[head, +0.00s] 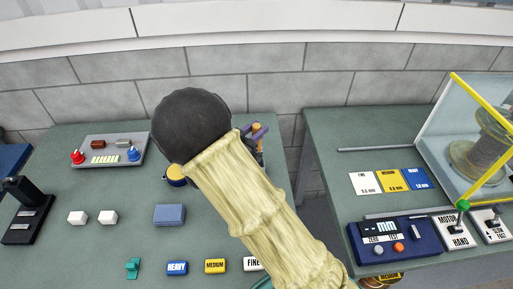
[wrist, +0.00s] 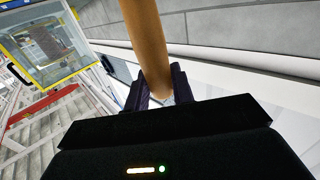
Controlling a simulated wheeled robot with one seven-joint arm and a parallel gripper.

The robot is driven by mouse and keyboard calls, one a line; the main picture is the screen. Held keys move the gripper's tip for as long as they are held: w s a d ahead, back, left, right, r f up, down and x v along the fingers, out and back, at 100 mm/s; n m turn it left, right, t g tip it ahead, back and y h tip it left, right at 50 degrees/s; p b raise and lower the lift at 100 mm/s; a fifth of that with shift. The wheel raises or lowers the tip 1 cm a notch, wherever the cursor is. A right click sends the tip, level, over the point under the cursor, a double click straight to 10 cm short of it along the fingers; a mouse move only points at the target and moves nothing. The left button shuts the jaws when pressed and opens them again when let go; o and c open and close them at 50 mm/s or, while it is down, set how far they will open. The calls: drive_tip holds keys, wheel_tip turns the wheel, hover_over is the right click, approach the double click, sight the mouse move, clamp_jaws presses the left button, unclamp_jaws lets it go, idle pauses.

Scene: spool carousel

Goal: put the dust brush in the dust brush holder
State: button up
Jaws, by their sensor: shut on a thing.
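My gripper (head: 257,132) shows only in part in the head view, behind my arm, above the gap between the two benches. In the wrist view its dark purple fingers (wrist: 160,90) are shut on a tan, rounded rod, which I take to be the handle of the dust brush (wrist: 146,35). It stretches away from the fingers past the top edge of the picture. Its bristles are not in view. In the head view only a small tan bit of it shows between the fingers. I cannot make out the dust brush holder for certain; my arm hides part of the left bench.
The left bench (head: 60,255) carries a panel with knobs (head: 108,151), white cubes, a blue block (head: 169,214), a black stand (head: 25,210) and labelled blocks. The right bench (head: 330,135) has cards, a control box (head: 395,240) and a yellow-framed clear case (head: 460,130). A brick wall stands behind.

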drive_tip(key=shift+w+a+f, duration=0.1)
drive_tip(key=shift+f, duration=0.65)
drive_tip(key=shift+s+r, duration=0.1)
drive_tip(key=shift+s, duration=0.15)
drive_tip(key=shift+w+f, duration=0.1)
drive_tip(key=shift+f, duration=0.2)
wheel_tip(320, 180, down, 4)
drive_tip(key=shift+w+r+p, duration=0.1)
drive_tip(key=shift+r+p, duration=0.05)
drive_tip(key=shift+p, duration=0.15)
drive_tip(key=o, duration=1)
